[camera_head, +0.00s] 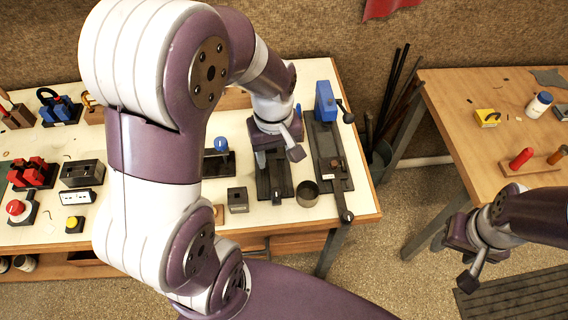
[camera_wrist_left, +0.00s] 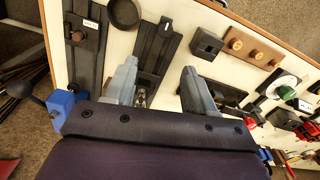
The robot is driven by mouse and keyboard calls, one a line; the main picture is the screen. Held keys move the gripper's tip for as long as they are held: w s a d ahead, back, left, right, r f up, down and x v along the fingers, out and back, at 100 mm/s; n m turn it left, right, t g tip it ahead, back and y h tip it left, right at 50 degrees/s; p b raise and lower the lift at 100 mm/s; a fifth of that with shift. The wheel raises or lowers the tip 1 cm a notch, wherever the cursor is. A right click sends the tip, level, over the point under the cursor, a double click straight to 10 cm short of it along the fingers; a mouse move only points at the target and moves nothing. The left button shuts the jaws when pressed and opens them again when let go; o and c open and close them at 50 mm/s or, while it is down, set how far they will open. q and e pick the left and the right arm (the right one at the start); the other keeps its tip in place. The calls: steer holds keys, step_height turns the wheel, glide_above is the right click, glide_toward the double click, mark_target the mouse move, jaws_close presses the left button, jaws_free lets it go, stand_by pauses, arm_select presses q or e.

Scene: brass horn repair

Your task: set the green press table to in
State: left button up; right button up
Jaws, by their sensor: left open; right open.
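I cannot make out a green press; no green press body shows in either view. A dark slide base (camera_head: 276,186) lies on the white bench under my left gripper (camera_head: 275,155), and its upper end is hidden by the gripper. The base also shows in the left wrist view (camera_wrist_left: 158,48), running up between the fingers of my left gripper (camera_wrist_left: 160,92). That gripper is open, with a small metallic part low between the fingers; contact cannot be told. My right gripper (camera_head: 463,262) is open and empty, over the floor at the right.
A blue press (camera_head: 325,102) with a ball handle and long dark base stands just right of my left gripper. A round dark cup (camera_head: 307,194) and a grey block (camera_head: 237,200) stand near. Red tools (camera_head: 32,174) lie at the left. A wooden table (camera_head: 455,110) stands right.

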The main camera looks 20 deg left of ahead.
mark_target(276, 192)
arm_select(q)
steer(key=f, duration=0.3)
steer(key=s+f, duration=0.1)
steer(key=f, duration=0.7)
steer(key=shift+s+d+f, duration=0.15)
steer(key=shift+d+f, duration=0.05)
steer(key=shift+d, duration=0.05)
steer(key=shift+s+d+f, duration=0.1)
steer(key=shift+s+f, duration=0.1)
steer(key=shift+f, duration=0.2)
steer(key=shift+w, duration=0.1)
arm_select(e)
steer(key=shift+s+d+r, duration=0.2)
steer(key=shift+s+d, duration=0.05)
steer(key=shift+s, duration=0.25)
